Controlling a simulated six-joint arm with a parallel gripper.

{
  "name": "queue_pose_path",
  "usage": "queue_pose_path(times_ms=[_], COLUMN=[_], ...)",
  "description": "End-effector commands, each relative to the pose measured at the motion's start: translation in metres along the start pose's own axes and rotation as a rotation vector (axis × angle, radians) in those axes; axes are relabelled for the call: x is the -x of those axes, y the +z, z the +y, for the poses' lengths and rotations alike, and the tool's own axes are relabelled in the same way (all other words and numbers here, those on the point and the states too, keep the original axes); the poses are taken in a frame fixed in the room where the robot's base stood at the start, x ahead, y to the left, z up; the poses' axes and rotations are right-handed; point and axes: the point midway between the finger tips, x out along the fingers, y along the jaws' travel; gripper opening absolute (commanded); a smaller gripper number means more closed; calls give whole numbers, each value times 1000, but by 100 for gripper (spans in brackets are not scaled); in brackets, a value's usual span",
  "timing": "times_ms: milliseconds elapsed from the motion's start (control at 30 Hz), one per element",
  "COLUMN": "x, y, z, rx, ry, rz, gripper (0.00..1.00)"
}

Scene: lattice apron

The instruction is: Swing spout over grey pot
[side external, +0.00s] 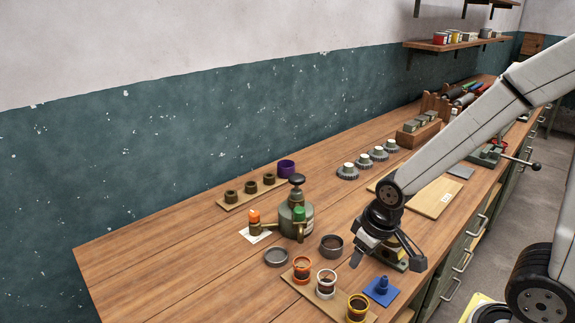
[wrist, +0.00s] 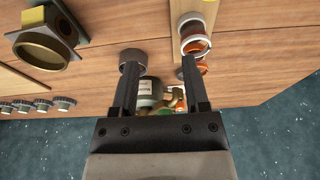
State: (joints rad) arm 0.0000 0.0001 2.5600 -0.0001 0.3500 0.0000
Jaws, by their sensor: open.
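A grey-green dispenser (side external: 293,220) with a black top knob stands mid-bench. A brass arm (side external: 265,229) reaches left from it to an orange-capped end over a white card. A green-capped brass fitting (side external: 300,226) is at its front. Two grey round pots stand nearby: one front left (side external: 277,257), one darker, front right (side external: 331,246). Neither is under the orange-capped end. My gripper (side external: 388,262) is right of the dispenser, open and empty. In the wrist view the dispenser (wrist: 149,93) shows beyond my fingers (wrist: 159,70), partly hidden, with one grey pot (wrist: 132,60).
Jars with orange (side external: 302,270), white (side external: 326,284) and yellow (side external: 357,308) rims stand at the front. A blue block (side external: 381,289) is beside them. A brass-and-dark block (wrist: 45,45) is close to my gripper. Several toothed discs (side external: 348,171) lie behind. The bench's left end is clear.

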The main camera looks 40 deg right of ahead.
Motion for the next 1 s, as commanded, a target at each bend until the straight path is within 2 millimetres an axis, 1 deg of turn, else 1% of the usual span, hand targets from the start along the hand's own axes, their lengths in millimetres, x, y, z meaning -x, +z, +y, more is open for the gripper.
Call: queue_pose_path(times_ms=[33,100,267,367,467,567,800,1000], x=[0,0,1,2,4,6,14,22], y=[0,0,-7,-18,-34,-55,-110,-152], z=[0,0,0,1,1,2,5,8], rx=[0,0,2,5,11,17,37,54], ry=[0,0,0,0,1,1,0,-3], rz=[0,0,-4,-15,-29,-50,-108,-158], gripper=[59,78,78,78,78,78,78,78])
